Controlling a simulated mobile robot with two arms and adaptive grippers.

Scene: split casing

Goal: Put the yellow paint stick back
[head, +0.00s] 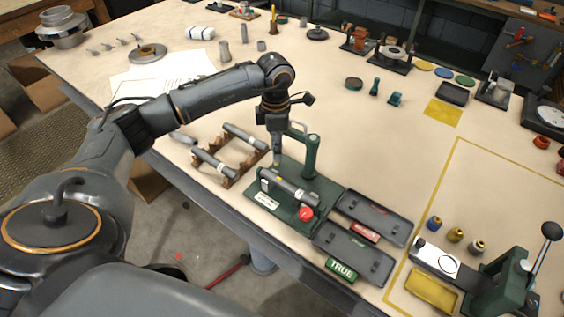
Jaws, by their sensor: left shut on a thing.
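My left gripper (276,162) points down over the back left of a green fixture (262,200), just behind the grey cylinder lying on it. It is shut on the yellow paint stick (276,177), of which only a small yellow bit shows below the fingers. The rest of the stick is hidden by the fingers. I cannot tell whether its tip touches the cylinder (290,188). My right gripper is not in view.
The fixture has a green upright handle (311,155) and a red knob (306,214). A brown rack (228,165) with grey cylinders is to the left. Two dark trays (375,217) lie to the right. A yellow upright item (274,20) stands at the back. The table's middle is mostly clear.

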